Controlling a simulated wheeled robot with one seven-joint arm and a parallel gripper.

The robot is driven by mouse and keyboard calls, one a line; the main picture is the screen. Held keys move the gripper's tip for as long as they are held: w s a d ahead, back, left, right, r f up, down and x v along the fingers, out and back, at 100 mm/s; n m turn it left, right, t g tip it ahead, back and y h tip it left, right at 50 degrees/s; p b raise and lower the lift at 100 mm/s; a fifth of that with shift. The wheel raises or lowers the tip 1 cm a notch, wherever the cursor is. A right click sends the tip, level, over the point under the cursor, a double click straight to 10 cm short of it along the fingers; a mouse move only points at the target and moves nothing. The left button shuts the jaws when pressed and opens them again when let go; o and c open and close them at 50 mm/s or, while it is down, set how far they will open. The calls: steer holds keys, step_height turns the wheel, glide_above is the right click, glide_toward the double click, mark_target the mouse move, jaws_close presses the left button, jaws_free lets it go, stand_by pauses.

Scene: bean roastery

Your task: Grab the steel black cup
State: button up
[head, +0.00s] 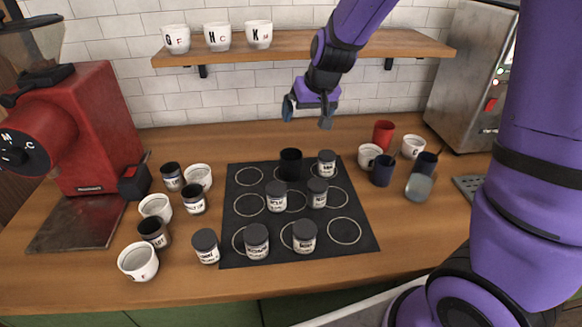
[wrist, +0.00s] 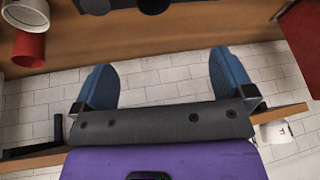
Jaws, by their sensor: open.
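The black cup (head: 291,164) stands upright at the back middle of the dark mat (head: 362,236) in the head view. It is plain and has no visible label. My gripper (head: 307,114) hangs above and behind it, in front of the tiled wall and below the shelf. Its blue fingers are apart with nothing between them; they also show in the wrist view (wrist: 161,65). Dark objects are cut off at the top edge of the wrist view, and I cannot tell surely which is the cup.
A lidded jar (head: 326,163) stands close right of the cup, with several more jars in front. A red cup (head: 384,133) and white and navy cups are farther right. A wooden shelf (head: 290,45) is above. A red grinder (head: 95,130) stands left.

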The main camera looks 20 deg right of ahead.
steer(key=h, duration=0.1)
glide_toward(290, 158)
steer(key=shift+s+a+f+x, duration=0.1)
steer(key=shift+s+x, duration=0.1)
steer(key=shift+x, duration=1)
steer(key=shift+s+a+f+x, duration=0.1)
steer(key=shift+s+a+x, duration=0.1)
steer(key=shift+x, duration=1.05)
steer(key=shift+s+a+f+x, duration=0.1)
steer(key=shift+s+x, duration=0.1)
steer(key=shift+x, duration=1)
steer(key=c, duration=1)
